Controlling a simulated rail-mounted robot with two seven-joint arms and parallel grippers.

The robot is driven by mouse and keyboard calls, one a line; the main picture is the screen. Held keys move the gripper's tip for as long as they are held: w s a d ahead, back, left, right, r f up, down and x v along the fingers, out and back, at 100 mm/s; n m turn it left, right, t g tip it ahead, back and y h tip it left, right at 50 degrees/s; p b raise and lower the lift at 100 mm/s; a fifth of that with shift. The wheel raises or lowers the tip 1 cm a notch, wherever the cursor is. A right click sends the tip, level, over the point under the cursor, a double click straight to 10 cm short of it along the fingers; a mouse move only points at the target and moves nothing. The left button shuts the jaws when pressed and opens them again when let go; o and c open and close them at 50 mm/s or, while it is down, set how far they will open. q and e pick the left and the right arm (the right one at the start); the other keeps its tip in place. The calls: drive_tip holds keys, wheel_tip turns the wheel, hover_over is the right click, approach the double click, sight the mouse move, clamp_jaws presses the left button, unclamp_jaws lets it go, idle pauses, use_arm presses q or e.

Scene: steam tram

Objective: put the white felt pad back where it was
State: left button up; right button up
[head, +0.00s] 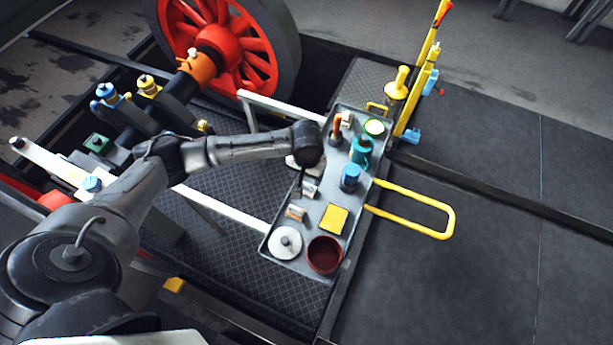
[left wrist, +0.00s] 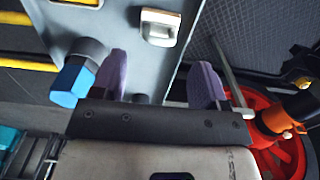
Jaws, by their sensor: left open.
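A small whitish block with a grey lower part (head: 308,188) lies near the left edge of the grey tray (head: 313,232); it also shows in the left wrist view (left wrist: 160,25). I cannot tell surely whether it is the white felt pad. In the head view my left gripper is over the tray's left edge, its fingers hidden under the wrist. In the left wrist view my left gripper (left wrist: 161,80) is open, its purple fingers apart with nothing held between them. A blue-capped jar (head: 350,177) is close by, beside one finger in the wrist view (left wrist: 75,80). My right gripper is not in view.
The tray also holds a yellow pad (head: 334,219), a dark red bowl (head: 325,255), a white round lid (head: 286,243) and a teal can (head: 361,152). A yellow handrail (head: 448,218) is right of it. A red wheel (head: 222,45) stands behind. Patterned plate lies left.

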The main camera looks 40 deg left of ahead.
sight(307, 184)
use_arm(q)
drive_tip(key=shift+r+p, duration=0.7)
drive_tip(key=shift+r, duration=1.1)
drive_tip(key=s+d+f+m, duration=0.1)
drive_tip(key=s+d, duration=0.3)
drive_tip(key=s+d+f+m+t+h, duration=0.1)
drive_tip(key=s+d+f+m, duration=0.1)
drive_tip(key=s+d, duration=0.1)
drive_tip(key=s+d+f+m+t+h, duration=0.1)
drive_tip(key=s+d+m, duration=0.1)
drive_tip(key=s+d, duration=0.2)
drive_tip(key=shift+s+d+f, duration=0.2)
drive_tip(key=shift+s+d, duration=0.15)
drive_tip(key=shift+d, duration=0.3)
drive_tip(key=s+a+y, duration=0.1)
drive_tip(key=s+a, duration=0.1)
drive_tip(key=s, duration=0.4)
drive_tip(key=s+a+r+t, duration=0.1)
drive_tip(key=s+a, duration=0.2)
drive_tip(key=s, duration=0.3)
drive_tip(key=shift+s+r+m+t+y, duration=0.3)
drive_tip(key=shift+s+m+y, duration=0.05)
drive_tip(key=shift+m+y, duration=0.05)
drive_tip(key=shift+s, duration=0.1)
